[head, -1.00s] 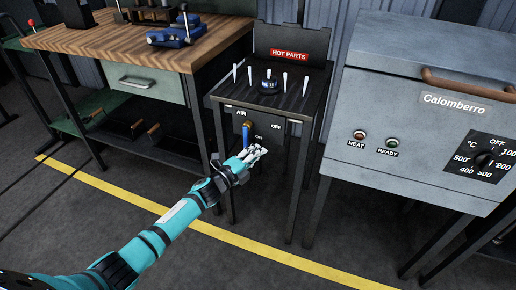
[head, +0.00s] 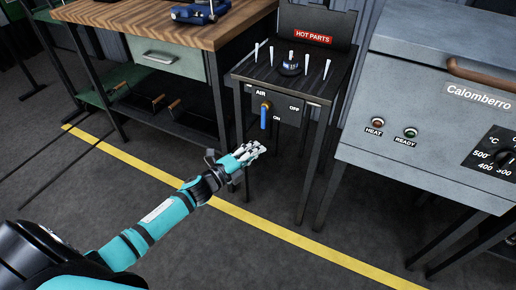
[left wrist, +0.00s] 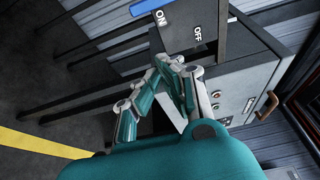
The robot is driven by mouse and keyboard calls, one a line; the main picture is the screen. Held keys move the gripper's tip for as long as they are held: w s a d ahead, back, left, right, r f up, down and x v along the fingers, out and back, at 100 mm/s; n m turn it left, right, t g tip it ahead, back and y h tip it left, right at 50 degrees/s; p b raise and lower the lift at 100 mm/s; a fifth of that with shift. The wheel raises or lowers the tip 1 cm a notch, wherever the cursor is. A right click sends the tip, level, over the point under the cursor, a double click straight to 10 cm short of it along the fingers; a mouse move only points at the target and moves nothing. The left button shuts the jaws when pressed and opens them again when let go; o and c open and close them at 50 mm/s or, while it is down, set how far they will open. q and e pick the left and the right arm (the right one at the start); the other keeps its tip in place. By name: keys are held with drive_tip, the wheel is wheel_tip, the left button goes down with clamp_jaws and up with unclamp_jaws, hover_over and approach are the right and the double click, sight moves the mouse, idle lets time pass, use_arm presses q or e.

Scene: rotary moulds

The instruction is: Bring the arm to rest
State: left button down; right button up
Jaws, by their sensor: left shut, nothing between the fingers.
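My left arm comes in from the lower left of the head view. Its gripper (head: 250,151) is shut and empty, in the air in front of and below the air panel of the hot parts stand (head: 290,84). The blue air lever (head: 265,116) points down, and the gripper is apart from it. In the left wrist view the gripper fingers (left wrist: 178,72) show close together, with the ON and OFF labels of the panel (left wrist: 192,22) beyond them. My right gripper is not in view.
A wooden workbench (head: 150,22) with a drawer stands to the left of the stand. A grey oven (head: 430,110) with HEAT and READY lamps stands at the right. A yellow line (head: 290,235) crosses the floor. The floor in front of the stand is clear.

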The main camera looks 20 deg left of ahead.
use_arm(q)
drive_tip(key=shift+f, duration=0.1)
drive_tip(key=s+f+n+g+y, duration=0.3)
drive_tip(key=s+f+n, duration=0.35)
drive_tip(key=f, duration=0.35)
drive_tip(key=s+f+n+g+y, duration=0.35)
drive_tip(key=s+f+n, duration=0.3)
drive_tip(key=f, duration=0.25)
drive_tip(key=s+d+f+n+g, duration=0.2)
drive_tip(key=s+f+n+g, duration=0.25)
drive_tip(key=s+f, duration=0.5)
drive_tip(key=s+f+n+g+p, duration=0.1)
drive_tip(key=s+g+p, duration=0.1)
drive_tip(key=s+p, duration=0.6)
drive_tip(key=s+f+n+g+p, duration=0.1)
drive_tip(key=s+p, duration=0.7)
drive_tip(key=s, duration=1.2)
drive_tip(key=shift+d+f+n+g, duration=0.35)
drive_tip(key=shift+f+n+g, duration=0.1)
drive_tip(key=shift+g, duration=0.35)
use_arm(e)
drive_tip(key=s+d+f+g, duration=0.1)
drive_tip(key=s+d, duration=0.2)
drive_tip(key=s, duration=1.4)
